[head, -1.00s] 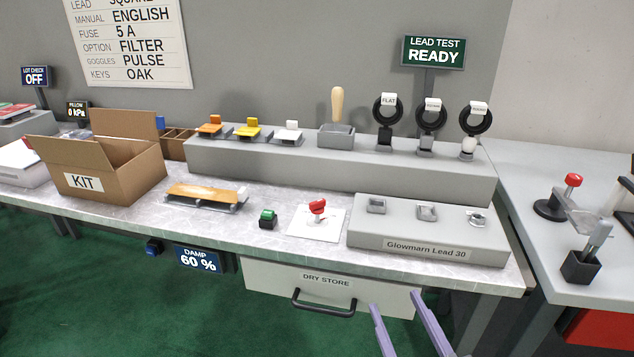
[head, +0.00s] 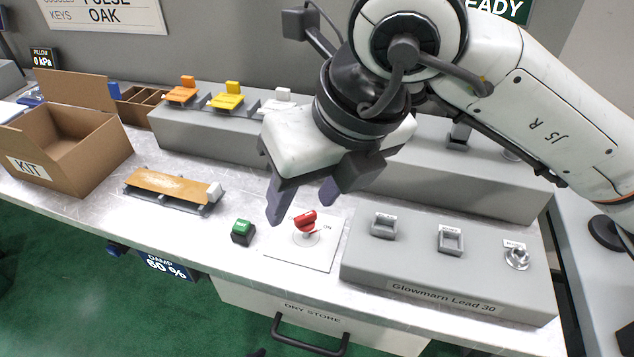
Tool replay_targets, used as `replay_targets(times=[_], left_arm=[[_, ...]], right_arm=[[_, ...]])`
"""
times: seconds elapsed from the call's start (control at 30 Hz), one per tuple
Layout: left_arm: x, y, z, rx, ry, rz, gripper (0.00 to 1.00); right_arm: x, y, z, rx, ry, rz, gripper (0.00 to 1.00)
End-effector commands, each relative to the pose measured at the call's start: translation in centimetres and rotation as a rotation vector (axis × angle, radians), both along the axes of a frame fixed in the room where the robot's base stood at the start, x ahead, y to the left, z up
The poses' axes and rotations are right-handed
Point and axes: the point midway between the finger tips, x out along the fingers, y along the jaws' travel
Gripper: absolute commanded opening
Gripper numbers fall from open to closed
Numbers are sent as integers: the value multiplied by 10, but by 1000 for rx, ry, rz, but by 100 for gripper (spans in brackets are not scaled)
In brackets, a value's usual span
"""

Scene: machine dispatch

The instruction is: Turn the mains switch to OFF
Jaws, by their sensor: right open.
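The mains switch is a red rotary knob (head: 306,222) on a white plate (head: 290,252) on the bench. An ON label shows at its right; any OFF label is hidden or too small to read. The knob's handle slants, its right end toward the ON side. My right gripper (head: 302,205) comes in from the upper right with its fingers pointing down. It is open and empty, its fingers spread just behind and above the knob. I cannot tell whether a finger touches it. My left gripper is not in view.
A green button (head: 243,231) stands left of the plate. The grey Glowmarn Lead 30 block (head: 450,275) is close on the right. A grey raised shelf (head: 215,133) runs behind. An orange-topped rack (head: 170,187) and the KIT box (head: 60,150) are at left.

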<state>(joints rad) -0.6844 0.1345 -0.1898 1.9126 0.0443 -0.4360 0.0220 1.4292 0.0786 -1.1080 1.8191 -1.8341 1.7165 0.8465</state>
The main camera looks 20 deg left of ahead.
Motion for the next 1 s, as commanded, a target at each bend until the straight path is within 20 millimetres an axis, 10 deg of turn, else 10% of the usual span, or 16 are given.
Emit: replay_targets(times=[1.0], left_arm=[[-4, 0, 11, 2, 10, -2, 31]], right_arm=[[46, 13, -86, -66, -87, -51, 48]])
